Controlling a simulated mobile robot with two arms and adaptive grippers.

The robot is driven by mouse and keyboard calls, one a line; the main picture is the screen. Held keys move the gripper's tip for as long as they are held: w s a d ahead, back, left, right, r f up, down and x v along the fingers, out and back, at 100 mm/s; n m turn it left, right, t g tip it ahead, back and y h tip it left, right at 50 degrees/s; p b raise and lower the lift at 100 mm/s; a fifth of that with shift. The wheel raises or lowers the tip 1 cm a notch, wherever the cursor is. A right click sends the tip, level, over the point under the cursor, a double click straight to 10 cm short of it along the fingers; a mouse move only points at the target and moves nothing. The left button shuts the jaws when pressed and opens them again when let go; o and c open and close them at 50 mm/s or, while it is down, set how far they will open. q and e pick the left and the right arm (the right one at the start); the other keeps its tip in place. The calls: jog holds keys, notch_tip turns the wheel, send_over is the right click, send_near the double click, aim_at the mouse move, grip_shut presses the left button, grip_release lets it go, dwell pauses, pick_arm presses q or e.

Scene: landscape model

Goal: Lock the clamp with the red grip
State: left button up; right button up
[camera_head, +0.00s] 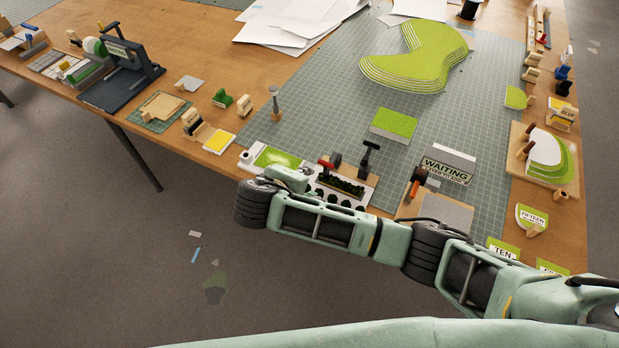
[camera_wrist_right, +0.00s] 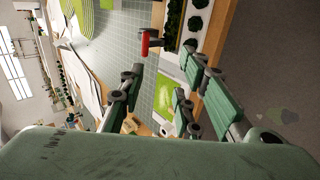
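The clamp with the red grip (camera_head: 327,164) stands at the near edge of the table, by a white tray with dark green plants (camera_head: 341,184). In the right wrist view the red grip (camera_wrist_right: 145,43) is just beyond the fingertips, with a gap to them. My right gripper (camera_wrist_right: 165,78) is open, its fingers spread and empty. In the head view the gripper (camera_head: 295,178) is at the table's near edge, left of the clamp and partly hidden by my right wrist. The clamp's lower part is hard to make out. My left gripper is out of view.
A black-handled clamp (camera_head: 369,152) and one with an orange-red grip (camera_head: 416,180) stand to the right. The green cutting mat (camera_head: 330,125) is mostly clear behind the red grip.

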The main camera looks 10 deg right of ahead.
jog(key=v, duration=0.6)
jog(key=shift+s+r, duration=0.2)
jog(key=shift+a+f, duration=0.1)
jog(key=s+d+f+m+g+y+b, duration=0.1)
jog(key=d+f+g, duration=0.1)
jog(key=f, duration=0.9)
jog(key=s+d+f+g+y+b, duration=0.1)
jog(key=f+b, duration=0.1)
jog(key=f, duration=0.9)
jog(key=s+d+f+m+g+y+b, duration=0.1)
jog(key=s+d+f, duration=0.25)
jog(key=f, duration=0.45)
jog(key=s+d+f+m+g+y+b, duration=0.1)
jog(key=s+d+f, duration=0.1)
jog(key=s+f, duration=0.45)
jog(key=s+d+f+m+b, duration=0.1)
jog(key=s+d+f, duration=0.3)
jog(key=s, duration=0.5)
jog(key=s+d+f+m+g+b, duration=0.1)
jog(key=s+d+f+m, duration=0.2)
jog(key=s+f, duration=0.6)
jog(key=s+d+f+m+y, duration=0.1)
jog(key=s+d+f, duration=0.5)
jog(key=s, duration=0.5)
jog(key=shift+f+m+g+b, duration=0.3)
jog(key=shift+m+g+b, duration=0.1)
